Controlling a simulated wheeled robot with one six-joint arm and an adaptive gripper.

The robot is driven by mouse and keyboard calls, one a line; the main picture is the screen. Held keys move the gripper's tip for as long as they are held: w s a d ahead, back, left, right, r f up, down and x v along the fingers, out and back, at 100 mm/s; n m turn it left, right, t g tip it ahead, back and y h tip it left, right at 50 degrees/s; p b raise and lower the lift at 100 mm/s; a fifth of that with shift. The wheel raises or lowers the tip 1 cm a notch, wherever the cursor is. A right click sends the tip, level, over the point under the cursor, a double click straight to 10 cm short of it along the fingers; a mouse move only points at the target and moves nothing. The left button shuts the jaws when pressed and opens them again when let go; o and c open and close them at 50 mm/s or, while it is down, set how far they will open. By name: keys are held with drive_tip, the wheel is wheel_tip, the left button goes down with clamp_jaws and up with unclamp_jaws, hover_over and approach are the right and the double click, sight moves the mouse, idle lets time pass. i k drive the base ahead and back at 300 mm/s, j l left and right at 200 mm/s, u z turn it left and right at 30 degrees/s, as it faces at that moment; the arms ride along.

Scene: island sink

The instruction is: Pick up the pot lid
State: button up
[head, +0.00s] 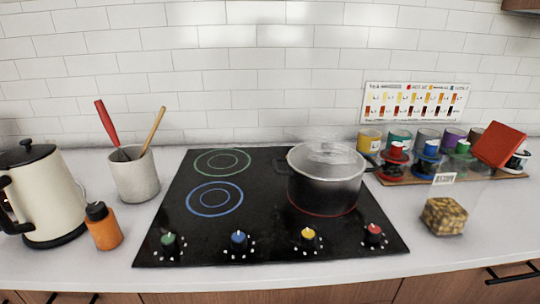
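A dark grey pot (325,187) with a light rim stands on the right side of the black cooktop, over a red burner ring. A clear, glass-like pot lid (328,151) is at the pot's top. It is faint against the white tiles, and I cannot tell whether it sits flat on the rim or slightly tilted. The pot's handles stick out at its left and right. My gripper is not in view.
The cooktop (185,228) has several coloured knobs along its front. To its left are a kettle (45,195), an orange bottle (103,228) and a utensil crock (135,178). To its right are a patterned block (443,216) and a rack of coloured jars (398,180). The cooktop's left burners are empty.

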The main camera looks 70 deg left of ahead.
sight(297, 158)
drive_tip(key=u, duration=2.2)
drive_tip(key=i+l+u, duration=0.25)
drive_tip(key=u, duration=0.15)
drive_tip(key=i+l+u, duration=0.15)
drive_tip(key=l+u, duration=0.25)
drive_tip(key=l, duration=0.1)
